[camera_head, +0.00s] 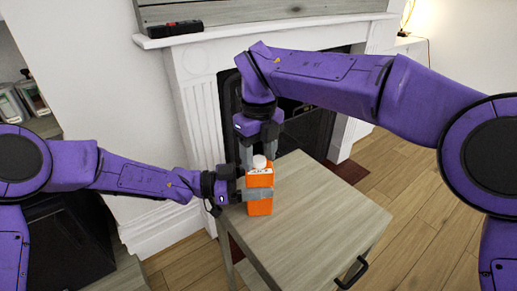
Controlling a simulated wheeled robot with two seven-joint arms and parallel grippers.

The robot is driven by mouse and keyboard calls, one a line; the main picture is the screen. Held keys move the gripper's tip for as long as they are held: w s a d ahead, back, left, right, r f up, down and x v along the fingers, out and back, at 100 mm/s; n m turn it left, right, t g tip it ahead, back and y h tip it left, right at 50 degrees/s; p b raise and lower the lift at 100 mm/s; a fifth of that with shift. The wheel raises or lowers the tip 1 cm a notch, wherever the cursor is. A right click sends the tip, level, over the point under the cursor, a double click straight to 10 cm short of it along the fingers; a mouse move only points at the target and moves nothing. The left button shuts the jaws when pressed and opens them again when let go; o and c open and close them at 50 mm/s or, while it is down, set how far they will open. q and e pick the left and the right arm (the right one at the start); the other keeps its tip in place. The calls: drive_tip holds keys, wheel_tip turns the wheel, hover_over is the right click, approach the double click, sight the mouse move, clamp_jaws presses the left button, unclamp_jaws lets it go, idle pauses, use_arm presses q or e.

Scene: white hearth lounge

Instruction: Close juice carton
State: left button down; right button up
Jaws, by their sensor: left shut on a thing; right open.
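An orange juice carton (260,180) with a white cap (259,162) stands upright on a grey wooden cabinet top (315,220), near its left corner. My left gripper (257,193) comes in from the left and is shut around the carton's body. My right gripper (258,150) points down from above, with open fingers on either side of the space over the carton's top. The white cap shows between and just below those fingers. Whether the fingers touch the cap I cannot tell. The lower back of the carton is hidden.
A white fireplace (200,120) stands behind the cabinet, with a dark object (175,29) on its mantel. The cabinet has a black handle (353,272) at the front right. Its top is bare right of the carton. Wooden floor (420,220) lies open to the right.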

clamp_jaws()
drive_tip(key=shift+m, duration=0.9)
drive_tip(key=shift+o, duration=0.8)
unclamp_jaws()
wheel_tip(320, 180, up, 12)
use_arm(q)
unclamp_jaws()
drive_tip(key=s+a, duration=0.1)
drive_tip(key=a, duration=0.9)
drive_tip(key=shift+a, duration=0.3)
use_arm(e)
drive_tip(key=shift+f, duration=0.2)
